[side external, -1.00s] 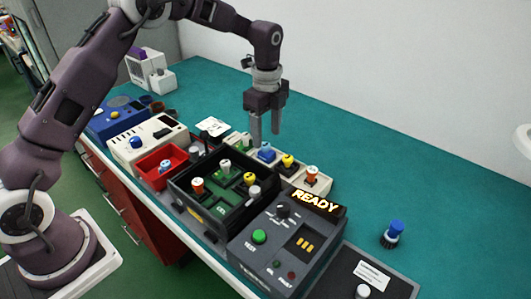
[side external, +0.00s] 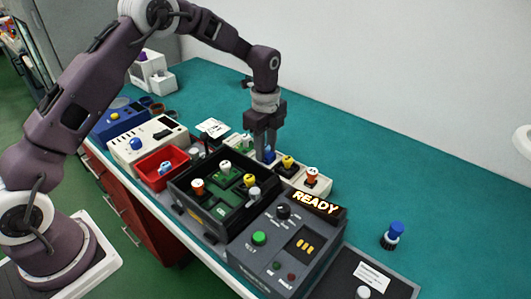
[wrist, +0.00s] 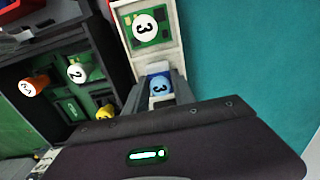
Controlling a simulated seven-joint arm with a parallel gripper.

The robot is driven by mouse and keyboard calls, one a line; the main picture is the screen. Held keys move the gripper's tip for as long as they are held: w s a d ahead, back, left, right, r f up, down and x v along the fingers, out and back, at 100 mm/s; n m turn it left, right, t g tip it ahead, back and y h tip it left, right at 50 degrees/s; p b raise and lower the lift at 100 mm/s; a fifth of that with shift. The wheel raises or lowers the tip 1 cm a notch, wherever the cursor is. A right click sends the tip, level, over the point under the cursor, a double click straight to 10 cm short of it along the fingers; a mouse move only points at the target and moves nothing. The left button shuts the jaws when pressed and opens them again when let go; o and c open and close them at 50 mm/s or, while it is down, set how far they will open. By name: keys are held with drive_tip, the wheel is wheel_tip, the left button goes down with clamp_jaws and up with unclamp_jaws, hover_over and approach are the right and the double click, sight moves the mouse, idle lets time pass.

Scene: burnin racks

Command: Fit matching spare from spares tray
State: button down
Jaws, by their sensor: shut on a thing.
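My gripper (side external: 265,148) points down over the cream spares tray (side external: 322,190) and is shut on a blue-topped spare (wrist: 159,84). A yellow-topped spare (side external: 288,162) and an orange-topped spare (side external: 312,174) stand in the tray to the right.
A red bin (side external: 150,183) left of the rack holds a blue-and-white part (side external: 165,167). A grey control panel (side external: 265,262) shows a lit READY sign (side external: 316,203). Another blue-topped part (side external: 396,230) stands at right. The teal bench behind the tray is clear.

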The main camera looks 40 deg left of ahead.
sight(266, 146)
wheel_tip(266, 146, up, 8)
drive_tip(key=s+d, duration=0.2)
drive_tip(key=s, duration=0.8)
drive_tip(key=s+d, duration=0.2)
drive_tip(key=s, duration=0.8)
drive_tip(key=shift+w+a+f, duration=0.1)
drive_tip(key=shift+f, duration=1.8)
drive_tip(key=shift+w+a+f, duration=0.1)
drive_tip(key=shift+f, duration=1.8)
drive_tip(key=shift+f, duration=0.5)
drive_tip(key=c, duration=1)
unclamp_jaws()
drive_tip(key=shift+o, duration=0.2)
drive_tip(key=shift+r, duration=2.5)
